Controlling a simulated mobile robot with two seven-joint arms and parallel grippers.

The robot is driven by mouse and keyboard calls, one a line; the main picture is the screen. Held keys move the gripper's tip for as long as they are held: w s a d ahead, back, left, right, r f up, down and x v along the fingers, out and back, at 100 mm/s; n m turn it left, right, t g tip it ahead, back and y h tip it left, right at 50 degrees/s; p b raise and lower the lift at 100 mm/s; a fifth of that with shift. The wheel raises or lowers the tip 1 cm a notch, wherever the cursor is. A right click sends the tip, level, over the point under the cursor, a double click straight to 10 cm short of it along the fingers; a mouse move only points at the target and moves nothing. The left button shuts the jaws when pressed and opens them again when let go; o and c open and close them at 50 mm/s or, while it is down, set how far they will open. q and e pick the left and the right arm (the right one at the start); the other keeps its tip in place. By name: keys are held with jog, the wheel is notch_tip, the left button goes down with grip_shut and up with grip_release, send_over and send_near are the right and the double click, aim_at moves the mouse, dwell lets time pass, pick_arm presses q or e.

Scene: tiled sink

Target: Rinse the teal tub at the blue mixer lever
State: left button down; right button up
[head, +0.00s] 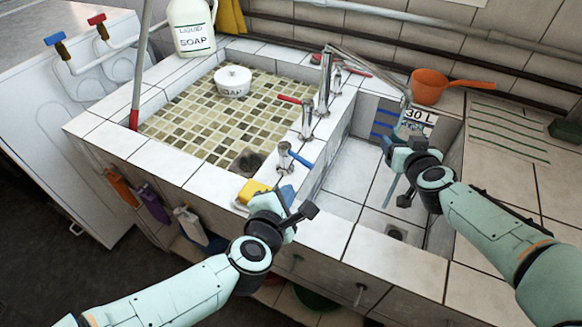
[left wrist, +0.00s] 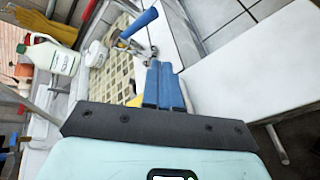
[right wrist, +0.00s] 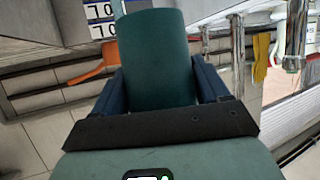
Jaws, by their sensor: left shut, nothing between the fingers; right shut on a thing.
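The teal tub (right wrist: 158,58) is between the fingers of my right gripper (right wrist: 160,95) in the right wrist view. In the head view my right gripper (head: 402,140) is over the right basin, just below the end of the long spout (head: 372,68); the tub is small and partly hidden there. The blue mixer lever (head: 302,160) sits on a chrome tap on the divider between the basins. It also shows in the left wrist view (left wrist: 138,23). My left gripper (head: 287,196) is shut and empty, just in front of and below the lever, apart from it.
A yellow sponge (head: 252,190) lies on the front rim beside my left gripper. Red-levered taps (head: 307,110) stand further back on the divider. An orange dipper (head: 430,86) lies behind the right basin. A white soap pot (head: 232,80) stands in the mosaic-lined left basin.

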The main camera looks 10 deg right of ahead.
pick_arm(q)
jog(key=shift+w+a+r+n+g+h, duration=0.1)
jog(key=shift+a+r+n+g+h, duration=0.15)
jog(key=shift+a+n+h, duration=0.2)
jog(key=shift+a+r+n+g+h, duration=0.1)
jog(key=shift+a+n+g+h, duration=0.25)
jog(key=shift+a, duration=0.1)
pick_arm(e)
jog(key=shift+r, duration=0.1)
pick_arm(q)
jog(key=s+a+r+n+g+h, duration=0.2)
jog(key=a+r+n+g+h, duration=0.1)
jog(key=a+n, duration=0.3)
jog(key=m, duration=0.1)
send_near(296, 157)
jog(key=f, duration=0.1)
jog(key=d+f, duration=0.1)
jog(key=f, duration=0.1)
jog(key=d+f, duration=0.1)
jog(key=shift+s+f, duration=0.25)
jog(key=shift+s, duration=0.15)
jog(key=d, duration=0.1)
jog(key=w+d, duration=0.1)
jog(key=shift+w+d+r, duration=0.2)
jog(key=shift+w+d, duration=0.1)
jog(key=shift+w+d+r, duration=0.15)
jog(key=shift+w+d, duration=0.25)
jog(key=shift+d, duration=0.15)
